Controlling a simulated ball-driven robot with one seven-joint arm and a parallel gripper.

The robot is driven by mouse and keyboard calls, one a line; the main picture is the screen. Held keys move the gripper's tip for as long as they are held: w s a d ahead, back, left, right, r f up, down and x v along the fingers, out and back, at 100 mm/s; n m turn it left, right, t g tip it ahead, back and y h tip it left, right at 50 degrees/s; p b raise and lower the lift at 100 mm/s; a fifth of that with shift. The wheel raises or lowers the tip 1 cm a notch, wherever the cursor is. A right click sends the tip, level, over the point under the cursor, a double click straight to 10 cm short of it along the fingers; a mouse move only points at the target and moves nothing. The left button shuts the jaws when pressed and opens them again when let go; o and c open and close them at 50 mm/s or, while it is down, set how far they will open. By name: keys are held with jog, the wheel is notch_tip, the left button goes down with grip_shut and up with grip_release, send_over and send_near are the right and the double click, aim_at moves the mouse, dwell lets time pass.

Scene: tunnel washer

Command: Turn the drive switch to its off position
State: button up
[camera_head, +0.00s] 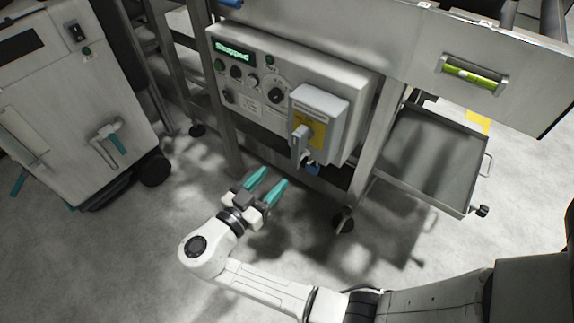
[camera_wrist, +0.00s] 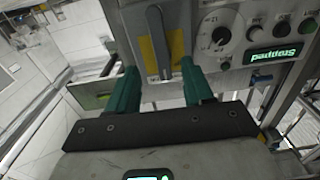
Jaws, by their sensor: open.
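A grey box (camera_head: 322,104) on the control panel carries a yellow plate (camera_head: 318,131) with a grey lever handle, likely the drive switch (camera_head: 299,141). The handle points roughly down along the box. In the wrist view, which is upside down, the handle (camera_wrist: 158,40) stands nearly upright over the yellow plate (camera_wrist: 148,55). My gripper (camera_head: 272,178) has two teal fingers, open and empty, below and in front of the panel. In the wrist view the fingers (camera_wrist: 158,72) lie either side of the handle's line, apparently short of it. Contact is not visible.
The panel (camera_head: 250,92) has a lit display (camera_head: 234,50) reading "Stopped", a black rotary knob (camera_head: 276,95) and several buttons. A metal tray (camera_head: 430,155) is at right, a grey cabinet (camera_head: 75,100) at left. Frame legs flank the panel. The floor in front is clear.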

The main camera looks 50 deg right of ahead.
aim_at(294, 156)
jog(key=d, duration=1)
jog(key=shift+w+d, duration=0.15)
jog(key=shift+d, duration=0.2)
grip_shut()
